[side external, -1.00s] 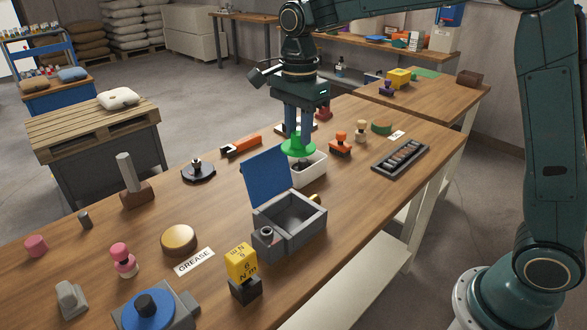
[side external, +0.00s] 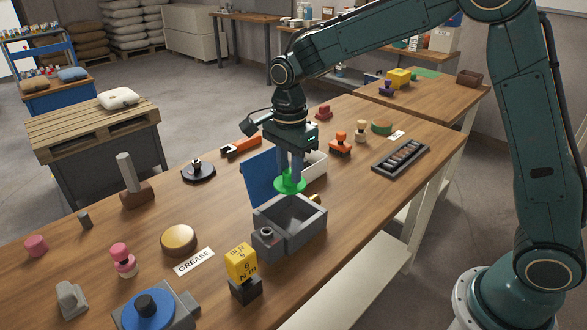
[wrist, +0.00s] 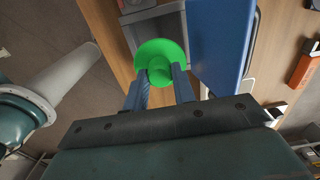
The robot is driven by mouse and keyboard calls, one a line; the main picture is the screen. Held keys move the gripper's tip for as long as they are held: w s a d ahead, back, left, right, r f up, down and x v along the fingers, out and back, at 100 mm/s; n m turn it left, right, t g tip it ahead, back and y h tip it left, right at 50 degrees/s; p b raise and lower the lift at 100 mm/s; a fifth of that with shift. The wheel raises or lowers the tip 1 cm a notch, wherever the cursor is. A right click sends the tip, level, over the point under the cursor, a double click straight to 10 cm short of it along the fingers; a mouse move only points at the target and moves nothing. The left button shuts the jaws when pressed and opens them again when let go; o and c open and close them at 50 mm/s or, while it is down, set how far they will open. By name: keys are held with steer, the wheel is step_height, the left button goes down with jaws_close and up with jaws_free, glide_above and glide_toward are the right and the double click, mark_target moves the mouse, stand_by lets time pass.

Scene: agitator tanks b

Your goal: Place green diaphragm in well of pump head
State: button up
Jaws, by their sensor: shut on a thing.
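The green diaphragm (side external: 290,184) is a round disc with a central stub. My gripper (side external: 291,169) is shut on that stub and holds the disc roughly level above the grey open box with a hinged blue lid, which looks like the pump head (side external: 310,223). The box's hollow well is open and its blue lid (side external: 258,178) stands up behind it, partly hidden. In the wrist view the diaphragm (wrist: 160,48) sits between my fingertips (wrist: 160,76). It covers part of the grey box (wrist: 174,28), with the blue lid (wrist: 222,40) to the right.
A white bin (side external: 316,166) stands behind the box. A yellow block (side external: 241,262) on a dark base and a grease label (side external: 194,261) are in front. A black-based knob (side external: 198,171) and an orange-handled tool (side external: 241,146) lie to the left.

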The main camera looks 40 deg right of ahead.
steer(key=shift+f, duration=5.8)
steer(key=shift+f, duration=0.1)
steer(key=o, duration=1)
step_height(320, 180, up, 11)
steer(key=shift+r, duration=0.65)
